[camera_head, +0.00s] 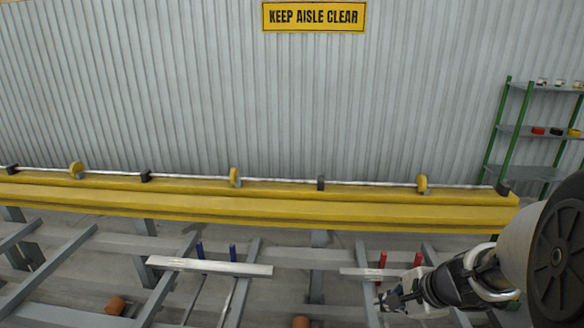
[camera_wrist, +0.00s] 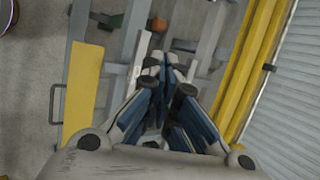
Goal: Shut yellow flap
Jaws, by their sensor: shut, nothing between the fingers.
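A flat yellow panel (camera_wrist: 84,85), which looks like the yellow flap, lies at the left of the wrist view. A thin grey handle-like loop (camera_wrist: 54,104) shows along its left side. I cannot tell how far open the panel stands, and I cannot make it out in the head view. My gripper (camera_head: 391,300) is at the lower right of the head view, over the grey frame. It is shut and empty. In the wrist view its fingers (camera_wrist: 166,72) meet to the right of the panel, apart from it in the picture.
A long yellow beam (camera_head: 250,200) with a rod and yellow discs runs along the corrugated wall. Grey frame bars (camera_head: 243,285) with gaps fill the foreground. A pale bar (camera_head: 210,266) lies by blue posts (camera_head: 232,253); red posts (camera_head: 382,260) stand near my gripper. A green shelf (camera_head: 520,130) stands right.

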